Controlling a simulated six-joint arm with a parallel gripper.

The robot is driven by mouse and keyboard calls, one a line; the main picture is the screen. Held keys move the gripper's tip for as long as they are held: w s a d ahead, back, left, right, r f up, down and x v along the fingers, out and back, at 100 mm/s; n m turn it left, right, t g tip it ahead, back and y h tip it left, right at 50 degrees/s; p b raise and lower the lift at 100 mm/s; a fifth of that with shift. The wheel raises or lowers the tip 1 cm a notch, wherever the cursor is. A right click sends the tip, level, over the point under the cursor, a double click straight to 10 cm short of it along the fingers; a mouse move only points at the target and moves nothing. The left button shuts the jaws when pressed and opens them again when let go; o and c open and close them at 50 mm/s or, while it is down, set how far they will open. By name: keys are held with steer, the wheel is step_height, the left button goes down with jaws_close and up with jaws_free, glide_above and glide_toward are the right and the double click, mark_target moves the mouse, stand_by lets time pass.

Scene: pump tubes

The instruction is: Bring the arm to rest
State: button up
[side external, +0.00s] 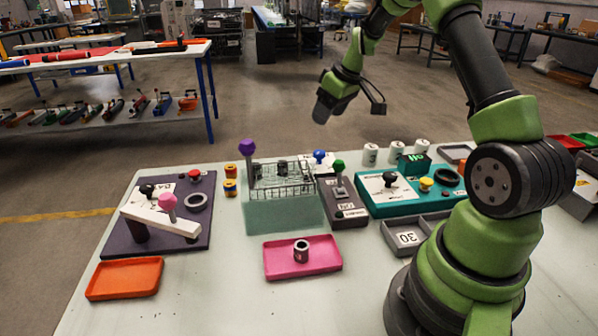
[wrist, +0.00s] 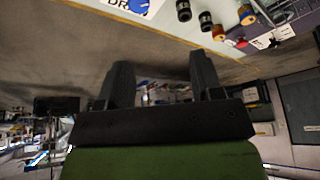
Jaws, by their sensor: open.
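My gripper (side external: 322,112) hangs in the air above and behind the far edge of the white table (side external: 215,295) in the side view, clear of everything on it. In the wrist view its two dark fingers stand apart with nothing between them (wrist: 160,75). A pink tray (side external: 277,262) at the front middle of the table holds one short grey-and-white tube (side external: 301,251). A wire rack (side external: 281,180) stands behind it, with dark items inside that are hard to make out.
A dark board with a white lever (side external: 160,221) and an orange tray (side external: 125,279) are at left. A grey lever box (side external: 343,203), a teal control panel (side external: 411,190) and several white cylinders (side external: 397,149) are at right. The air around my gripper is free.

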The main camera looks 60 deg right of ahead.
steer(key=s+a+r+m+t, duration=0.1)
steer(key=s+a+r, duration=0.2)
steer(key=a+r, duration=0.5)
steer(key=s+a+r+m, duration=0.1)
steer(key=s+a+r, duration=0.4)
steer(key=a, duration=0.4)
steer(key=s+a+r+m+t+y, duration=0.1)
steer(key=s+a+y, duration=0.1)
steer(key=s+a, duration=0.6)
steer(key=s, duration=0.4)
steer(key=shift+s+a+r+m, duration=0.15)
steer(key=shift+s+a+m, duration=0.05)
steer(key=shift+a+m, duration=0.1)
